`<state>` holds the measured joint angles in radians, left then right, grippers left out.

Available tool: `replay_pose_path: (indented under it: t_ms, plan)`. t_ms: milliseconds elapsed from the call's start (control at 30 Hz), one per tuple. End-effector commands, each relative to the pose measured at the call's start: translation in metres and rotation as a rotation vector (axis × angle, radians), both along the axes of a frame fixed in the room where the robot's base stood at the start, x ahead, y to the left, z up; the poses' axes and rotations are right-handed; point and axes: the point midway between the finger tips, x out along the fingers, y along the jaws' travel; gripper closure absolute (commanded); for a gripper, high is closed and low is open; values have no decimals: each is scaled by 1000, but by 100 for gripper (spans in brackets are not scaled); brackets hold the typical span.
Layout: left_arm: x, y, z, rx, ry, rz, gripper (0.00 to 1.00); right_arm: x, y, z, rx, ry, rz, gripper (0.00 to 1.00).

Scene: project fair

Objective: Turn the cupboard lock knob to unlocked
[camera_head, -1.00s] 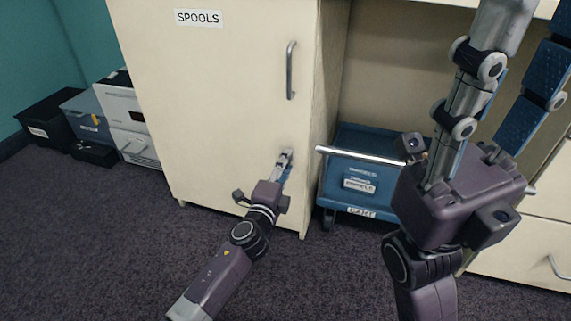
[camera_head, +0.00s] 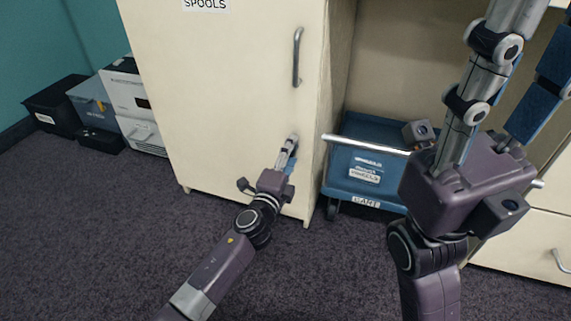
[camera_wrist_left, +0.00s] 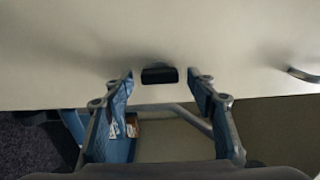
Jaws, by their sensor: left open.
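The pale cream cupboard (camera_head: 235,110) stands upright with its door shut. Its lock knob (camera_wrist_left: 159,75) shows in the left wrist view as a small dark block lying crosswise on the cream door. In the head view my gripper hides the knob. My left gripper (camera_head: 292,140) is at the door's lower right, below the handle. In the left wrist view the left gripper (camera_wrist_left: 161,76) is open, one blue-padded finger on each side of the knob with gaps between. I cannot tell how far the tips are from the door. My right gripper (camera_head: 510,90) looms at the right, fingers apart and empty, tips out of view.
A vertical grey door handle (camera_head: 297,57) is above my left gripper. A blue cart (camera_head: 343,186) with a metal push bar stands right of the cupboard. Several boxes (camera_head: 100,112) sit at the left. The dark carpet (camera_head: 110,230) in front is clear.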

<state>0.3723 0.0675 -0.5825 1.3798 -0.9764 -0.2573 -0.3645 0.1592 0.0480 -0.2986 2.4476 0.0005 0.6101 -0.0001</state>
Motion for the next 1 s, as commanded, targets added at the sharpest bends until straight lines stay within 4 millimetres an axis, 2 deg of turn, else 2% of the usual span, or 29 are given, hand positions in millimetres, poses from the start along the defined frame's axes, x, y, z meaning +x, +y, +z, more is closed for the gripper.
replay_pose_path:
  t_ms: [167, 600, 800, 1000]
  plan:
    - [-19, 7, -2, 2, 2, 0, 48, 0, 0, -1, -3, 1, 1, 60]
    - [-92, 29, -2, 1, 3, -1, 48, 0, 1, -1, -4, 2, 1, 60]
    - [-108, 35, -1, 1, 2, -1, 48, 0, 1, -1, -4, 2, 1, 60]
    - [-111, 36, -1, 2, 2, -1, 48, 0, 1, -1, -4, 2, 1, 60]
